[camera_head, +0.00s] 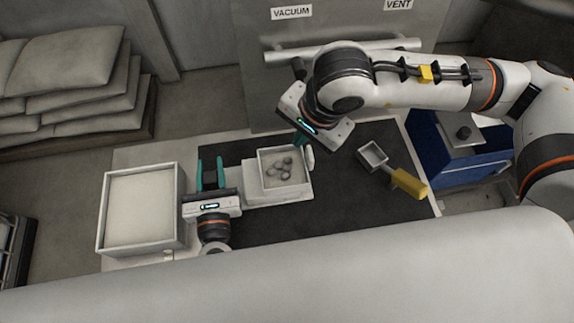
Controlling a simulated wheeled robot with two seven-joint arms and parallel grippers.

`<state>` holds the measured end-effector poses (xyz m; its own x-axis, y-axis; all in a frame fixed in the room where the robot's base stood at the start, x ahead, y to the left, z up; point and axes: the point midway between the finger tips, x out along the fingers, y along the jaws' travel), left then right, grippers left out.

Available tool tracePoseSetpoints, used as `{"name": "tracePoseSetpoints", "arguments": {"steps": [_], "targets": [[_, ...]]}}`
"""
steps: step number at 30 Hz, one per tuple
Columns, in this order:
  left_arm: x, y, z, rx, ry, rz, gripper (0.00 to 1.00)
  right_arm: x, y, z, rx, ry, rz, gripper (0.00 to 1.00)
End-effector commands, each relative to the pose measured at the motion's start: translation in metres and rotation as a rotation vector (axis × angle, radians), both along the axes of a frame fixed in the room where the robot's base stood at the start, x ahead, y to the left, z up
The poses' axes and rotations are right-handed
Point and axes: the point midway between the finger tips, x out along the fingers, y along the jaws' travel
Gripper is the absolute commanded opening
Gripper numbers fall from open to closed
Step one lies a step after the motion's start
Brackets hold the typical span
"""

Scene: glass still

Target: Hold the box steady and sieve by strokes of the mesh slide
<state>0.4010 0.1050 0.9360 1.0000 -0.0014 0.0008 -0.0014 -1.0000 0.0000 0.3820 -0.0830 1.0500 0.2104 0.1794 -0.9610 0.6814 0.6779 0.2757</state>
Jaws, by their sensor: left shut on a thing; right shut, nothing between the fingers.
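The pale sieve box (262,178) sits on the dark mat, with several grey lumps (281,168) inside its square frame. A lighter plate or slide shows under and left of the frame; I cannot tell the mesh itself. My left gripper (210,172) is at the box's left side, its teal fingers low and pointing away; it is shut on the box, though the contact is hard to see. My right gripper (300,138) is shut and empty at the box's far right corner, close to a small white knob (309,156). I cannot tell whether it touches the knob.
A large pale tray (180,215) stands left of the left gripper. A small scoop with a yellow handle (408,183) lies on the mat (330,205) at right. A blue cabinet (450,152) stands beyond the right edge. The mat's front right is clear.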

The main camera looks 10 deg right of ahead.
Motion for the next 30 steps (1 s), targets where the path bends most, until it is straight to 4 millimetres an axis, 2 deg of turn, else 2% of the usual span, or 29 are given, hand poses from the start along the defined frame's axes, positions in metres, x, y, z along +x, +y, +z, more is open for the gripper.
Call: {"name": "tracePoseSetpoints", "arguments": {"steps": [3, 6, 9, 14, 24, 30], "targets": [[0.0, 0.001, -0.002, 0.0, 0.004, 0.001, 0.0, -0.001, -0.031, 0.007, -0.007, -0.006, -0.011, 0.0], [0.0, 0.001, -0.002, 0.0, 0.004, 0.001, 0.0, -0.001, -0.049, 0.011, -0.016, -0.016, -0.011, 0.0], [0.0, 0.001, -0.002, 0.0, 0.004, 0.001, 0.0, -0.002, -0.057, 0.01, -0.023, -0.02, -0.008, 0.0], [0.0, 0.001, -0.002, 0.0, 0.004, 0.001, 0.0, -0.003, -0.058, -0.005, -0.024, -0.019, -0.007, 0.0], [0.0, 0.001, -0.002, 0.0, 0.004, 0.001, 0.0, -0.003, -0.058, -0.053, -0.025, -0.019, -0.008, 0.0], [0.0, 0.001, -0.002, 0.0, 0.004, 0.001, 0.0, -0.002, -0.058, -0.07, -0.024, -0.021, -0.007, 0.0]]}}
